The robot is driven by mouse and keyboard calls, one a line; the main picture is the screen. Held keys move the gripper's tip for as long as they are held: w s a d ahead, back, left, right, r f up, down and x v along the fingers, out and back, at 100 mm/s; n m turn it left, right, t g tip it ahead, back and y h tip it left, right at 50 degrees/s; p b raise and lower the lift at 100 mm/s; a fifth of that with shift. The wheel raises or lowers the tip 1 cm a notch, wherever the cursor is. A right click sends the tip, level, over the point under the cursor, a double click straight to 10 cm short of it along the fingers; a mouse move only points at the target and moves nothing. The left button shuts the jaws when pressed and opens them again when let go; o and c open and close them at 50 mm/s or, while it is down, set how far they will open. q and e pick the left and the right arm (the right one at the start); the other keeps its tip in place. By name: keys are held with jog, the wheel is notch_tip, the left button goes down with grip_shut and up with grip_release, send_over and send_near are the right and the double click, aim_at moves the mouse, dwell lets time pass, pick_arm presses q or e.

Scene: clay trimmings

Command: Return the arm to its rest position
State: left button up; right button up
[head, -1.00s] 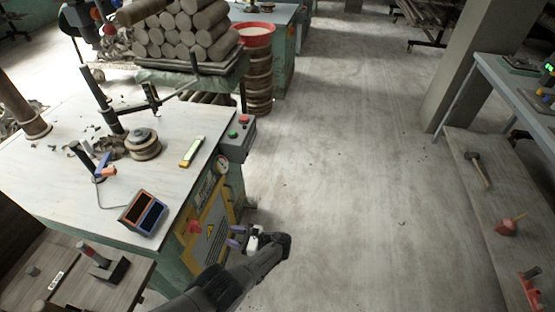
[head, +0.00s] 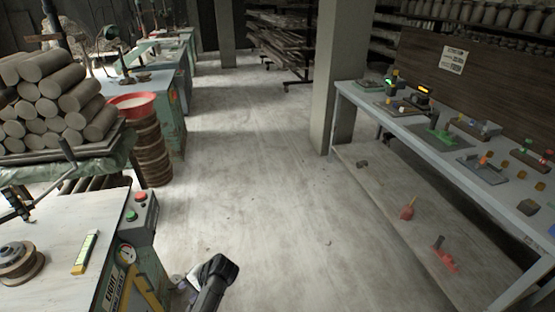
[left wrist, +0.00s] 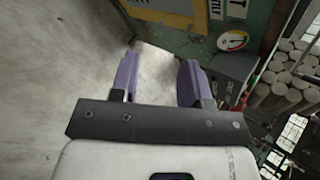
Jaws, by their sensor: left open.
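My left arm (head: 212,275) comes up from the bottom edge of the head view, in front of the work table's right side. Its gripper (head: 180,282) is only partly seen there, small and low by the control box. In the left wrist view my left gripper (left wrist: 156,78) shows two purple fingers well apart, with only bare floor between them. It holds nothing. My right arm and gripper are not in view.
The table's control box (head: 138,215) with red and green buttons is close to the left gripper. A clay log stack (head: 60,100) and a red basin (head: 133,104) stand behind. A long bench (head: 440,130) lines the right. The floor (head: 250,150) between is clear.

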pick_arm(q)
jog(key=w+d+r+n+t+h, duration=0.1)
jog(key=d+r+t+h, duration=0.2)
jog(key=r, duration=0.3)
jog(key=w+d+r+n+t+h, duration=0.2)
jog(key=d+r+t, duration=0.1)
jog(key=r, duration=0.3)
jog(key=s+d+r+m+t+h+p, duration=0.1)
jog(key=s+d+r+t+h, duration=0.15)
jog(key=s, duration=0.35)
jog(key=s+d+r+t+h, duration=0.1)
jog(key=s+d+r, duration=0.1)
jog(key=s+r, duration=0.3)
jog(key=s+f+g+p, duration=0.15)
jog(key=s+f, duration=0.25)
jog(key=s, duration=0.6)
jog(key=s+f+g, duration=0.2)
jog(key=s+f, duration=0.2)
jog(key=s, duration=0.6)
jog(key=s+f+g+p, duration=0.15)
jog(key=s+f, duration=0.35)
jog(key=s, duration=0.5)
notch_tip(320, 180, up, 38)
jog(key=w+p, duration=0.1)
jog(key=p, duration=3.6)
jog(key=shift+w+a+m+h, duration=0.15)
jog(key=shift+a+m+h, duration=0.15)
jog(key=shift+a+h, duration=0.15)
